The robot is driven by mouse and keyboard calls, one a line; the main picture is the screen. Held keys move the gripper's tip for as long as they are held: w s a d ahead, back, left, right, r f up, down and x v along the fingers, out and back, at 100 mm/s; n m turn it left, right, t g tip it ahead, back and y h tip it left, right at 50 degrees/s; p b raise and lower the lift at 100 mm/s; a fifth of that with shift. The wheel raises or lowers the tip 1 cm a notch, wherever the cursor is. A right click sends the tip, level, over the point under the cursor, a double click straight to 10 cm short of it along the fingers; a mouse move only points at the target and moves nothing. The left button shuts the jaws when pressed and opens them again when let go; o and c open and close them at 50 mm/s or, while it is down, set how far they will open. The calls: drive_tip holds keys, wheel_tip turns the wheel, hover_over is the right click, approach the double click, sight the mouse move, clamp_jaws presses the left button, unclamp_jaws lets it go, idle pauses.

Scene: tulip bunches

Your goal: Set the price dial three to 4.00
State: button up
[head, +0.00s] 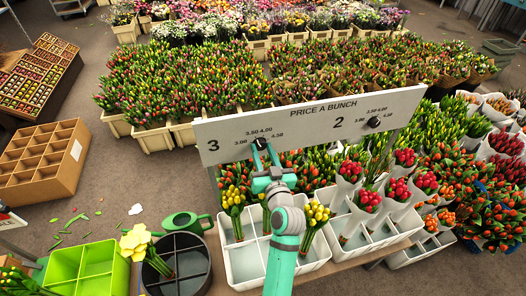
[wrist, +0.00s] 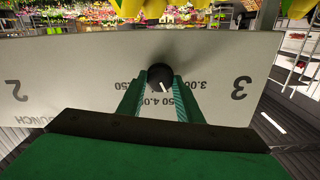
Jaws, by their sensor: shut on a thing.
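Price dial three is a black round knob (head: 260,143) on a pale board (head: 225,128) headed PRICE A BUNCH, beside the number 3. Printed prices 3.00, 3.50, 4.00 and 4.50 arc around it. My gripper (head: 262,158) reaches up to the knob from below. In the wrist view, which is upside down, the two green fingers of my gripper (wrist: 160,88) are shut on the sides of the knob (wrist: 160,74). Its white pointer line slants down and slightly right there, toward the 3.50 side. The fingers partly hide the printed prices.
Dial two (head: 374,122) sits on the same board to the right. Below the board are white crates (head: 245,268) with tulip bunches. A green watering can (head: 186,224), a dark round divided tray (head: 190,270) and a green box (head: 82,268) stand to the left.

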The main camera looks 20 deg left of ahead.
drive_tip(key=shift+m, duration=0.3)
drive_tip(key=shift+a+m, duration=0.1)
drive_tip(key=shift+m, duration=0.4)
drive_tip(key=m, duration=0.3)
drive_tip(key=shift+m, duration=2.5)
drive_tip(key=o, duration=1)
drive_tip(key=shift+o, duration=0.2)
drive_tip(key=shift+s, duration=0.1)
